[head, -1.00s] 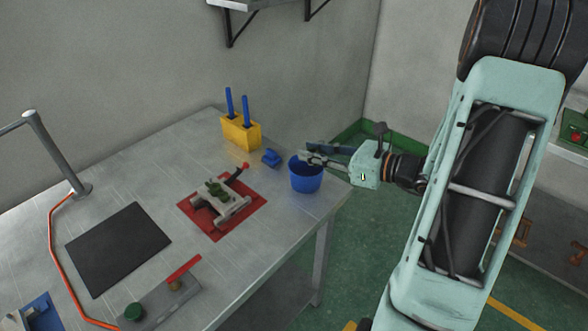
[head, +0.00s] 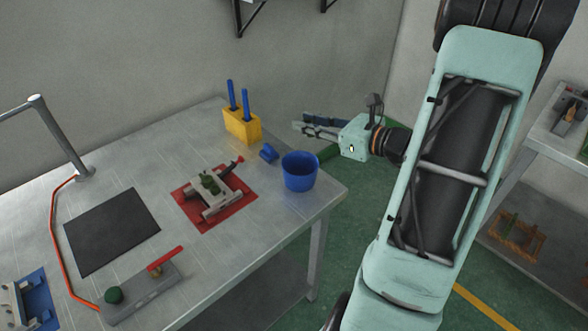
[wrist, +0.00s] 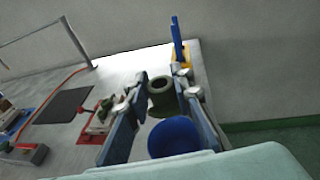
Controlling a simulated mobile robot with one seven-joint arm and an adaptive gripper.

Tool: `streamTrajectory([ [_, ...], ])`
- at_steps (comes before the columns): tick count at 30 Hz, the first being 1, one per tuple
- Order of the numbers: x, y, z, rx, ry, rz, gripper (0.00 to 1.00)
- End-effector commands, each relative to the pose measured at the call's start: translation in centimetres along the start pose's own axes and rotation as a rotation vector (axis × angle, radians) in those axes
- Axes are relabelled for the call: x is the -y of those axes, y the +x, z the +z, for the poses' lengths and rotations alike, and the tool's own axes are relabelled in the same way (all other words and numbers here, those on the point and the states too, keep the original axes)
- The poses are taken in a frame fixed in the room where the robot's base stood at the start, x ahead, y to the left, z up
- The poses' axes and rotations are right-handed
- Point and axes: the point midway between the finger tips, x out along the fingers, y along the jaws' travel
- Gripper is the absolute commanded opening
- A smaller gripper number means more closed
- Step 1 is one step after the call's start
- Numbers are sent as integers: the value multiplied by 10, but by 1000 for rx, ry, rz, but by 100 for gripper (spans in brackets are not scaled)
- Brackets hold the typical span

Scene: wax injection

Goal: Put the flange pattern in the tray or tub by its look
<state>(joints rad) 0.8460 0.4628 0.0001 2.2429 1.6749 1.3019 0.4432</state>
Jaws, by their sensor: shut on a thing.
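The blue tub (head: 300,180) stands on the bench near its right corner, and its open top shows in the wrist view (wrist: 173,138). My gripper (head: 308,127) is in the air above and beyond the tub in the head view. In the wrist view my gripper (wrist: 158,98) has a dark green, ring-shaped flange pattern (wrist: 160,103) between its fingers, with a hole in its top. It is shut on this pattern. The pattern's underside and most of its surface are hidden, and I cannot make it out clearly in the head view.
A yellow block (head: 242,127) with blue rods and a small blue piece (head: 268,153) are near the tub. A fixture (head: 212,195) sits on a red mat (head: 185,205). A black mat (head: 110,230) and a blue tray-like piece (head: 38,300) are at left.

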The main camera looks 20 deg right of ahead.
Motion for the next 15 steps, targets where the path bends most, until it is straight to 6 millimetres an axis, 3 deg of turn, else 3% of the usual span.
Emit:
streamTrajectory([
  [8,1,2,-14,0,2,-4,4],
  [15,1,8,-42,0,1,-4,4],
])
